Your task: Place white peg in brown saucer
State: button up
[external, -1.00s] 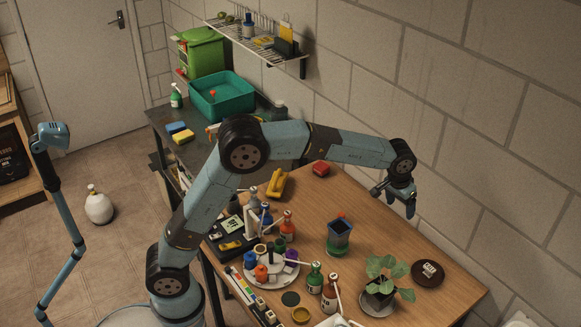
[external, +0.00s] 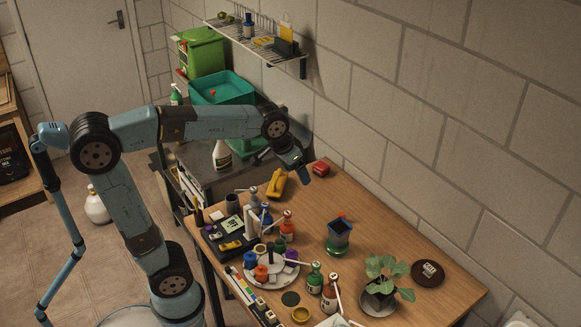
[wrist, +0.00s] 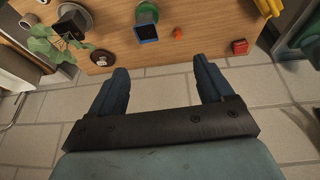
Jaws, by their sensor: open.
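A dark brown round dish (external: 428,273) with a pale label lies at the right end of the wooden table; I take it to be the brown saucer. It also shows in the wrist view (wrist: 102,58), beyond the left finger. I cannot pick out a white peg with certainty in either view. My gripper (external: 299,166) is over the far end of the table, well away from the dish. In the wrist view my gripper (wrist: 161,64) has its fingers wide apart, with nothing between them.
A potted plant (external: 382,270) stands beside the dish. A red box (external: 321,168) and a yellow tool (external: 276,183) lie near my gripper. Bottles and a round carousel (external: 272,283) crowd the front. Wood right of the cup is clear.

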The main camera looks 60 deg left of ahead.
jog(key=s+a+f, duration=0.3)
jog(key=s, duration=0.7)
jog(key=s+a+f+t, duration=0.1)
jog(key=s+a+f, duration=0.2)
jog(key=s, duration=0.6)
jog(key=shift+s+a+y, duration=0.2)
jog(key=shift+s+y, duration=0.1)
jog(key=shift+s, duration=0.1)
